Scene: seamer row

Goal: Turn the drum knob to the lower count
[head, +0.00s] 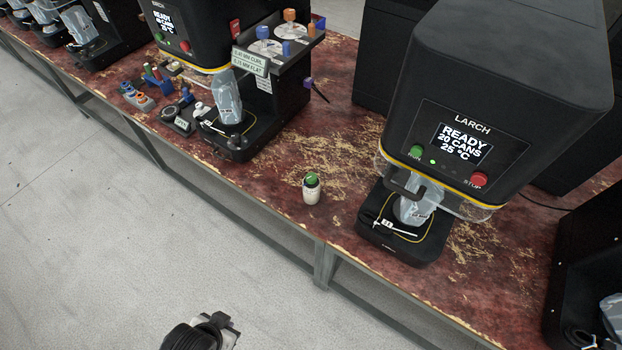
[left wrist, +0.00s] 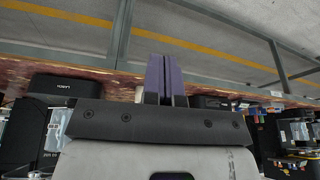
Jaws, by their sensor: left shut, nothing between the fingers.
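The nearest seamer, a black LARCH machine (head: 470,150), stands on the bench at the right in the head view. Its screen (head: 463,143) reads READY, 20 CANS, 25 °C, with a green button (head: 416,152) and a red stop button (head: 478,179) below. I cannot tell for sure which part is the drum knob. My left gripper (head: 218,326) is at the bottom edge of the head view, over the floor, well away from the machines. Its purple fingers (left wrist: 165,78) are shut together and empty in the left wrist view. My right gripper is not in view.
A green-capped bottle (head: 311,188) stands on the worn red bench (head: 280,150) left of the machine. A second seamer (head: 205,38) stands farther left, with a black round dial (head: 174,114), small tools and a rack near it. The grey floor in front is clear.

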